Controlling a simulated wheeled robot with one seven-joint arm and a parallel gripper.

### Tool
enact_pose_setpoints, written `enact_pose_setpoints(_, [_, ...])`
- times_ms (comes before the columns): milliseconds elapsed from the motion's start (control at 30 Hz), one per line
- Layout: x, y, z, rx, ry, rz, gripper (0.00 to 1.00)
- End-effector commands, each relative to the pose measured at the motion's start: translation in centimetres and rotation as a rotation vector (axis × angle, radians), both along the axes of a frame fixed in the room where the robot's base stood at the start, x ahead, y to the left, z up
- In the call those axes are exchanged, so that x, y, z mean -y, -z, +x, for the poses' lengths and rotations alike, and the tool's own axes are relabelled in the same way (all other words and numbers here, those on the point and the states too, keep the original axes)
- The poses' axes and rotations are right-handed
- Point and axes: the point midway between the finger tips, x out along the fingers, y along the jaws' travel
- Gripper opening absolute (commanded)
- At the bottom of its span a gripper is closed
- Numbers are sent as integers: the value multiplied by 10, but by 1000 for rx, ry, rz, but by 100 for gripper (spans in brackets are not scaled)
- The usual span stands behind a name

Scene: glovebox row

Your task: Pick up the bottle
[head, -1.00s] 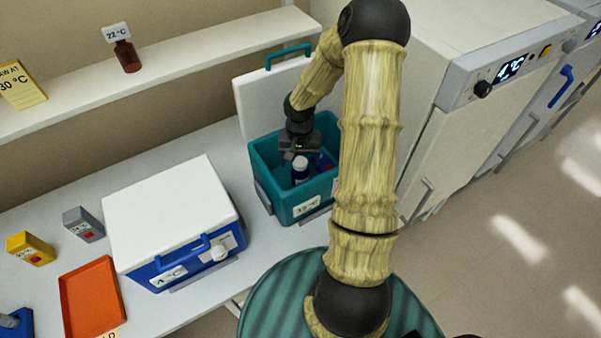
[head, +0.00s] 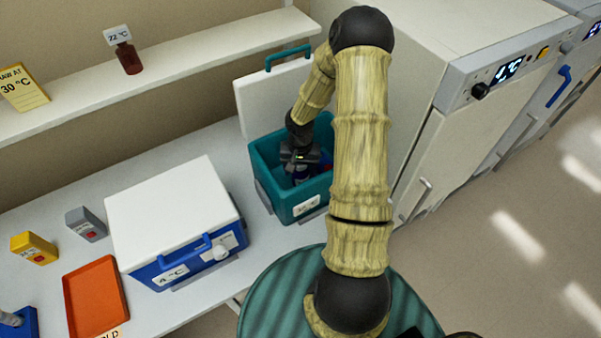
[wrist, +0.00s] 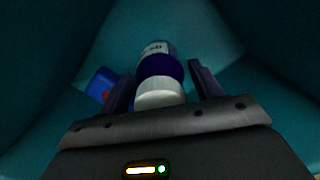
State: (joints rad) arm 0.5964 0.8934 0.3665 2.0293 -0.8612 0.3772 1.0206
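In the wrist view a bottle (wrist: 160,68) with a white cap, a dark blue band and a pale printed label is inside the teal box. My gripper (wrist: 161,72) is over its cap end, with one dark finger on each side. The fingers are apart, and narrow gaps seem to show between them and the bottle. In the head view my gripper (head: 300,156) is down inside the open teal box (head: 291,211), and it hides most of the bottle.
A small blue item with a red mark (wrist: 102,84) lies left of the bottle in the box. The box walls are close around my gripper. A closed white-lidded blue box (head: 170,210) stands left, and a white cabinet (head: 430,150) stands right.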

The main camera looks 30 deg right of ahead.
Motion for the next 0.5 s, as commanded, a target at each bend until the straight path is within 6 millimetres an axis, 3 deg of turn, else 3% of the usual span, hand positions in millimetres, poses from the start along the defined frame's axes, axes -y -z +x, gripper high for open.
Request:
enact_pose_setpoints(33, [0, 0, 0, 0, 0, 0, 55])
enact_pose_setpoints(200, [0, 0, 0, 0, -1, 0, 24])
enact_pose_setpoints(500, [2, -3, 0, 1, 4, -1, 24])
